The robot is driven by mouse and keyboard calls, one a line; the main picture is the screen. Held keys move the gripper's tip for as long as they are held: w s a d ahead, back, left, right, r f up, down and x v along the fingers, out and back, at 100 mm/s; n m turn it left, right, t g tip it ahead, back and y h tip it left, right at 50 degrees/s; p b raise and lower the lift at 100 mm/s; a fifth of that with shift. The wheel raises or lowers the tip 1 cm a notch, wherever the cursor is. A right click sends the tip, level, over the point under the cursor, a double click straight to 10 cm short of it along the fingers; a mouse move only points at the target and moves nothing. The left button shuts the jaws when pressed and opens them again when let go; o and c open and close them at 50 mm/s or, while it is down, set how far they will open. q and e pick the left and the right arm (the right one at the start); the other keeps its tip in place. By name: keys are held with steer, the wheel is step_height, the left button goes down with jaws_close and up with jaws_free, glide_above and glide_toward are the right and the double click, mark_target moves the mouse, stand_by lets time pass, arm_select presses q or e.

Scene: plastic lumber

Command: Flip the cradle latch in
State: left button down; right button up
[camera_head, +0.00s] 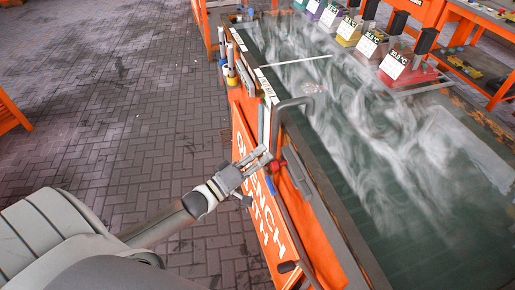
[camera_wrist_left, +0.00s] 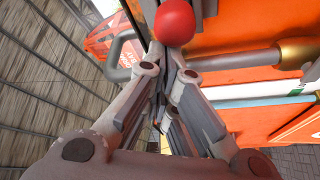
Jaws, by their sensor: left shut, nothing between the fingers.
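A red ball-shaped knob (camera_wrist_left: 174,22) shows just beyond my left gripper (camera_wrist_left: 178,60) in the left wrist view. It may belong to the cradle latch, but I cannot be sure. In the head view a small red part (camera_head: 276,165) shows beside my left gripper (camera_head: 264,157), at the side of the orange quench bath (camera_head: 242,130). My left gripper is shut and empty, with its fingertips close to the knob. I cannot tell whether they touch it. The rest of the latch is hidden or too small to make out. My right gripper is not in view.
A grey bent handle (camera_head: 294,102) stands at the bath's near edge, just beyond my left gripper. Steam drifts over the dark green bath surface (camera_head: 400,210). Several coloured blocks with temperature labels, one red (camera_head: 408,68), stand at the back. The brick floor (camera_head: 110,120) at left is clear.

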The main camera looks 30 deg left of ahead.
arm_select(q)
steer(key=s+d+p, duration=0.2)
steer(key=s+d, duration=0.1)
steer(key=shift+d+f, duration=0.1)
steer(key=shift+d, duration=0.1)
stand_by(0.3)
